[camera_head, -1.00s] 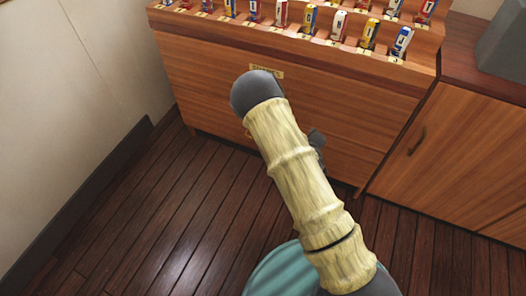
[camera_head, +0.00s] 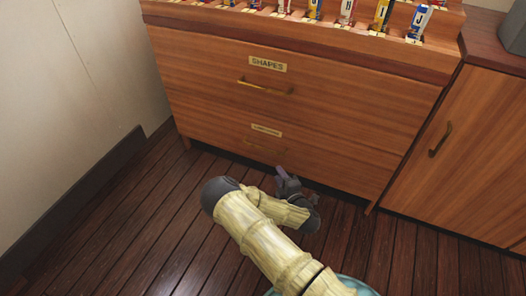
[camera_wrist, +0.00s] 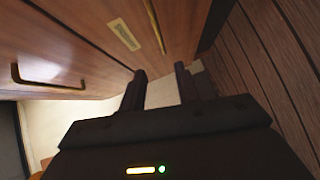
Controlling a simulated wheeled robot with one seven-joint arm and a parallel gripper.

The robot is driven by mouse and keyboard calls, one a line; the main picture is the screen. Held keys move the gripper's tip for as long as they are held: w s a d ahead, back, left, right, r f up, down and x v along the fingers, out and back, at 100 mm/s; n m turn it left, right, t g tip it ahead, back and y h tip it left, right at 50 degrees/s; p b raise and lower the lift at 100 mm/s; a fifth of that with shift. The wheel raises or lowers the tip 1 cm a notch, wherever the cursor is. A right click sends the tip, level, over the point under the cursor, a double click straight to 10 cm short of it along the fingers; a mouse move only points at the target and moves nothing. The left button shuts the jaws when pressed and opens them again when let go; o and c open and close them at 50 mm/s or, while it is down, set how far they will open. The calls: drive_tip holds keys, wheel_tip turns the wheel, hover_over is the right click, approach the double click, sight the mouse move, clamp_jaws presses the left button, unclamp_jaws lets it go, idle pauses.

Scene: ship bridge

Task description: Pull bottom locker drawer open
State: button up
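The bottom locker drawer (camera_head: 320,150) is shut, with a small label (camera_head: 266,130) and a thin brass handle (camera_head: 265,149) below it. In the wrist view its label (camera_wrist: 124,34) and handle (camera_wrist: 154,25) show at the top, ahead of and above the fingers. My gripper (camera_head: 284,176) is low in front of this drawer, near its bottom edge, below and slightly right of the handle in the head view. In the wrist view my gripper (camera_wrist: 160,82) has its two dark fingers apart, with nothing between them. The fingers look apart from the handle.
The top drawer (camera_head: 190,75), labelled SHAPES, is shut with a brass handle (camera_head: 265,88). Above it is a rack of small coloured items (camera_head: 345,14). A cabinet door (camera_head: 475,140) stands at right. A pale wall (camera_head: 70,80) closes the left. The floor (camera_head: 140,225) is clear.

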drive_tip(key=b, duration=0.9)
approach(263, 148)
drive_tip(key=x, duration=0.9)
drive_tip(key=shift+w+a+f, duration=0.1)
drive_tip(key=shift+w+f, duration=0.25)
drive_tip(key=shift+f, duration=0.1)
drive_tip(key=shift+w+a+r, duration=0.1)
drive_tip(key=shift+w, duration=0.15)
clamp_jaws()
